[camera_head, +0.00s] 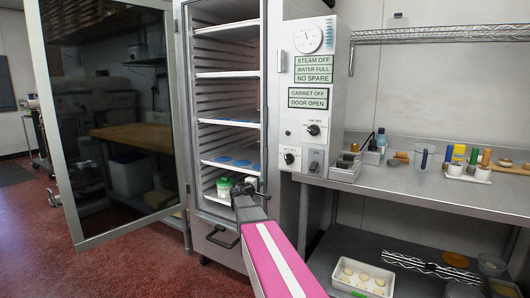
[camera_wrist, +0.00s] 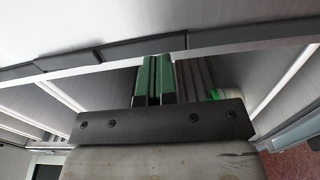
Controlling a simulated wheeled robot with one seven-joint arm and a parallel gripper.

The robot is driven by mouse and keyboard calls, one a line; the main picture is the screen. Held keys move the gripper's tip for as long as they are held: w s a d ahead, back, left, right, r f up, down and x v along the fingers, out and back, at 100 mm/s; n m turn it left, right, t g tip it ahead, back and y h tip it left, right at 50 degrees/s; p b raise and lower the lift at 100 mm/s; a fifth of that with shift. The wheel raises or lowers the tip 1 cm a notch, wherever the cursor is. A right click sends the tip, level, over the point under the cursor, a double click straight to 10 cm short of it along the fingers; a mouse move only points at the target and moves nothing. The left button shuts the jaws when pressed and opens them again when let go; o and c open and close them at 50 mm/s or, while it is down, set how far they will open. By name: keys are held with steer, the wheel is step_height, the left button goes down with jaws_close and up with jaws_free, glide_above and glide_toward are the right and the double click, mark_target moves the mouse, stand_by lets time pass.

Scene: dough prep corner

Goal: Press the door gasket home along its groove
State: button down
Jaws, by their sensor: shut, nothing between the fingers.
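The door gasket (camera_wrist: 140,48) is a dark strip in the wrist view, crossing the picture along the pale edge of the metal frame. It shows as several lengths with small steps between them, so parts seem to stand at different heights. In the wrist view my gripper (camera_wrist: 157,62) has green-faced fingers, shut and empty, with their tips close to the strip's middle length; I cannot tell if they touch. In the head view my gripper (camera_head: 243,189) is at the low right side of the opening of the tall steel cabinet (camera_head: 228,238). My arm hides part of the edge there.
The glass cabinet door (camera_head: 110,120) stands wide open at left. A green-and-white tub (camera_head: 225,187) sits low inside, beside my gripper. The control panel (camera_head: 312,95) reads "CABINET OFF" and "DOOR OPEN". A steel bench (camera_head: 440,188) stands right. The red floor at left is clear.

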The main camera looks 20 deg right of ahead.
steer(key=shift+s+a, duration=0.1)
steer(key=shift+a, duration=0.05)
glide_toward(265, 158)
steer(key=shift+x, duration=2.3)
steer(key=shift+w+d, duration=0.3)
steer(key=shift+w, duration=0.1)
steer(key=shift+x, duration=1.15)
steer(key=shift+s+a, duration=0.1)
steer(key=shift+v, duration=1.45)
